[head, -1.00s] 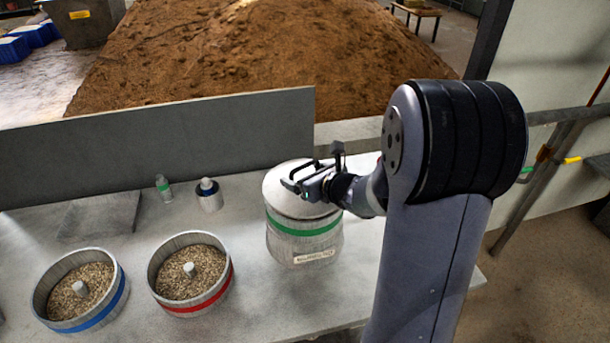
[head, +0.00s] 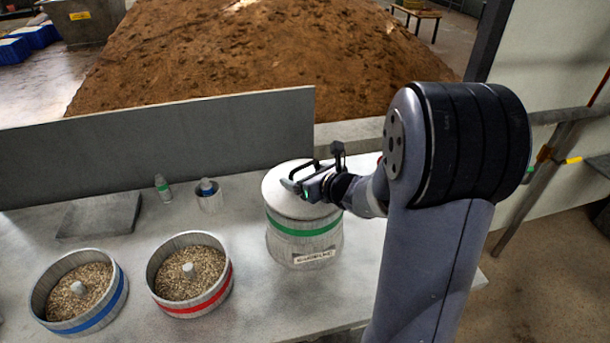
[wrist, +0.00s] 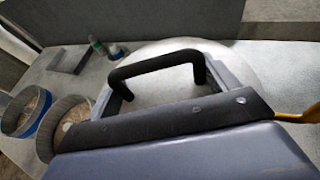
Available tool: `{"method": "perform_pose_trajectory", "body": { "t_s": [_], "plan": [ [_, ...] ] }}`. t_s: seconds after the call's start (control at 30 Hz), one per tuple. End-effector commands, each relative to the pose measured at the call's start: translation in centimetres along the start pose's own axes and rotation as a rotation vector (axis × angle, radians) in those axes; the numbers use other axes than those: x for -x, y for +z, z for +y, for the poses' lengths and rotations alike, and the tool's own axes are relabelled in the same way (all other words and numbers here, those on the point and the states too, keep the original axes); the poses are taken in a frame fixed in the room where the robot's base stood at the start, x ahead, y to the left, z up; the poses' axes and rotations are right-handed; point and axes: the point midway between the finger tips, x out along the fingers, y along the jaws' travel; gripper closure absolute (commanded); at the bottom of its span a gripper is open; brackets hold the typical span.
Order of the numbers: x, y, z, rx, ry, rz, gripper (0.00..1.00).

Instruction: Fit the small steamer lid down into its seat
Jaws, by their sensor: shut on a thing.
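A pale round lid (head: 281,187) lies over the top of the grey steamer pot with a green band (head: 303,250). It looks about level, but I cannot tell whether its rim is fully down in the seat. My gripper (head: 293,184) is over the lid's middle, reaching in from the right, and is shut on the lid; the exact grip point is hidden. In the wrist view the lid (wrist: 222,62) shows beyond a black bar-shaped loop, with my gripper's dark housing across the front.
Two open grain-filled tubs, one blue-banded (head: 117,296) and one red-banded (head: 224,290), stand to the left. A grey upright panel (head: 160,150) borders the table's back.

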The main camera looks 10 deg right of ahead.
Motion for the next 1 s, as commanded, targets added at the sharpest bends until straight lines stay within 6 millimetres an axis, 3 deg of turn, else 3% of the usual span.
{"method": "perform_pose_trajectory", "body": {
  "t_s": [1.0],
  "plan": [
    [-0.42,-0.93,-0.02,0.001,0.0,-0.003,0.54]
  ]
}}
